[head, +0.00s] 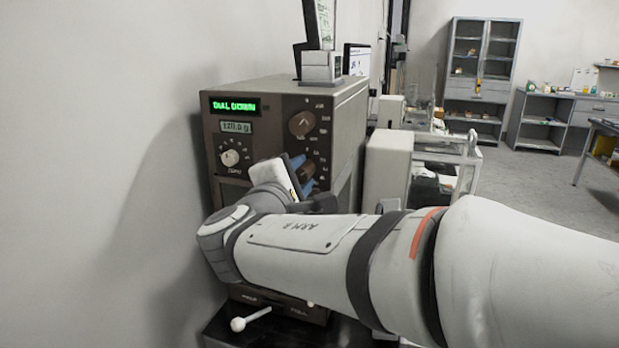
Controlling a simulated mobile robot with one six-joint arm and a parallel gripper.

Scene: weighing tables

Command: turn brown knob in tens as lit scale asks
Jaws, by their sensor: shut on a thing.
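The lit scale (275,98) is a brown-fronted box at the left, against the wall. Its green lit display (235,106) seems to read "DIAL DOWN". A smaller grey display (236,127) below shows a number I cannot read surely. An upper brown knob (302,123) is free, with marks around it. My gripper (303,174), with blue fingertips, is shut on a lower brown knob (308,172) on the right of the front panel. My arm hides the panel below, and the gripper hides part of this knob and its marks.
A white dial (231,157) sits at the panel's left. A white-tipped lever (238,324) sticks out at the scale's base. A glass-cased balance (440,150) stands behind to the right. A cabinet (482,70) stands far back, with open floor (540,200) at right.

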